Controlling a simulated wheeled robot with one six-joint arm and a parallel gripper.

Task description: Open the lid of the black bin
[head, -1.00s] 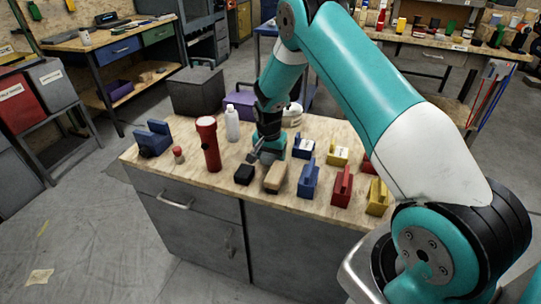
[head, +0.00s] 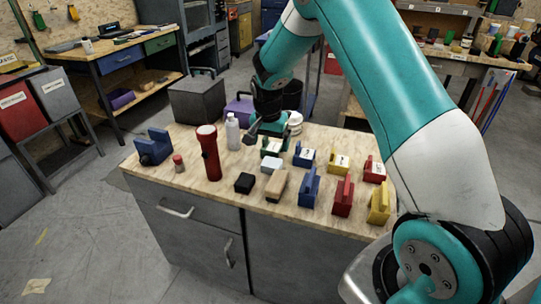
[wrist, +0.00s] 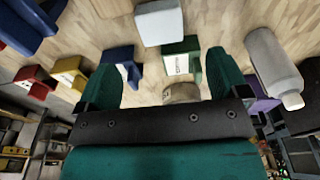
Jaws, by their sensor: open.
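My gripper (head: 268,132) is over the back middle of the workbench, to the right of and nearer than this bin. In the wrist view my gripper (wrist: 166,72) has its two green fingers wide apart with nothing held between them. A green block (wrist: 182,56) and a pale block (wrist: 160,22) lie beyond the fingers. A black round container (head: 292,92) stands partly hidden behind my arm.
The workbench (head: 140,178) holds a red flashlight (head: 209,152), a white bottle (head: 233,132), a blue block (head: 154,147) and several coloured blocks. Open floor (head: 75,215) lies to the left.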

